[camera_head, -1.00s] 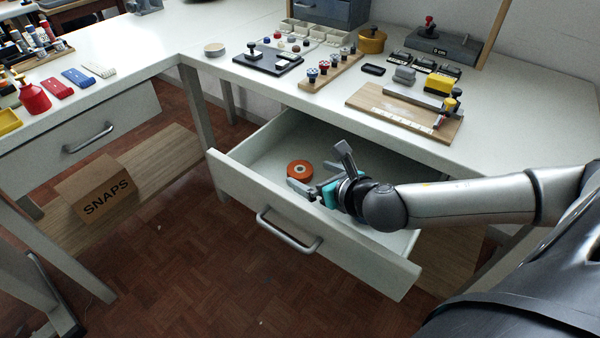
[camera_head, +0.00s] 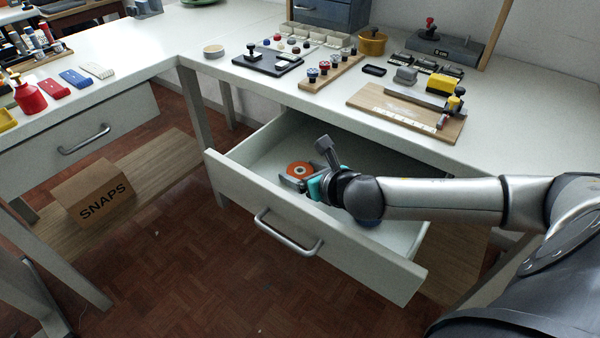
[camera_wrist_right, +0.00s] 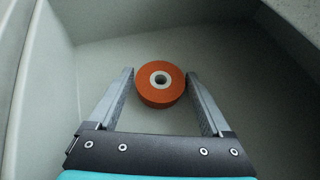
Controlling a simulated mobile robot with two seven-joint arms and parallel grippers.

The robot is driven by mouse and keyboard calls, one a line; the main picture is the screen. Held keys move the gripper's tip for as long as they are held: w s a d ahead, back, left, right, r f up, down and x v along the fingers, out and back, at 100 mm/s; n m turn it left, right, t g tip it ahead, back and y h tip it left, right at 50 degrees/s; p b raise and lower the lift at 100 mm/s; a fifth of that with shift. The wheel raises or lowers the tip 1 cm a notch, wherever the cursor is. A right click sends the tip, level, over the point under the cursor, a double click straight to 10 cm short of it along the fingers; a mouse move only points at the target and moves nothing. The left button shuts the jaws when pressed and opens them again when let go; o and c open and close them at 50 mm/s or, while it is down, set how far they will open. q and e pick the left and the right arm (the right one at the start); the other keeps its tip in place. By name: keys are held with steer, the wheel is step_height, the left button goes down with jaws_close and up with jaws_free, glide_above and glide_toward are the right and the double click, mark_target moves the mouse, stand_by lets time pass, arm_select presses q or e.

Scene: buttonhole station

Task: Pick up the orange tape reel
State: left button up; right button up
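The orange tape reel (camera_head: 300,170) lies flat in the open drawer (camera_head: 262,152), near its left end. In the right wrist view the reel (camera_wrist_right: 160,84) shows as an orange ring with a pale core and dark hole. My right gripper (camera_head: 298,172) reaches into the drawer from the right. Its two fingers (camera_wrist_right: 160,90) are open, one on each side of the reel near their tips. A small gap seems to show between each finger and the reel. My left gripper is not in view.
The drawer's front panel with its handle (camera_head: 288,234) and its side walls surround the gripper. The worktop (camera_head: 330,110) overhangs the drawer's back. A wooden board (camera_head: 405,110) and stamps stand on it. A cardboard SNAPS box (camera_head: 95,192) is on the lower shelf at left.

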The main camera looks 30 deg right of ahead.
steer(key=c, duration=1)
steer(key=shift+r, duration=0.15)
steer(key=shift+r, duration=0.15)
step_height(320, 180, up, 8)
steer(key=p, duration=0.5)
step_height(320, 180, up, 10)
steer(key=p, duration=0.5)
glide_above(302, 173)
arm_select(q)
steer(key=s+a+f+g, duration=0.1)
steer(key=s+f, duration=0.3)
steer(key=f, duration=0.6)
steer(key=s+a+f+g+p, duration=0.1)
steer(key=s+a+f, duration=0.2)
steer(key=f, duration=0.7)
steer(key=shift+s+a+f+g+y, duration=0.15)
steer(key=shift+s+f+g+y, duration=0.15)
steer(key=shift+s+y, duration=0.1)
arm_select(e)
steer(key=shift+r, duration=0.75)
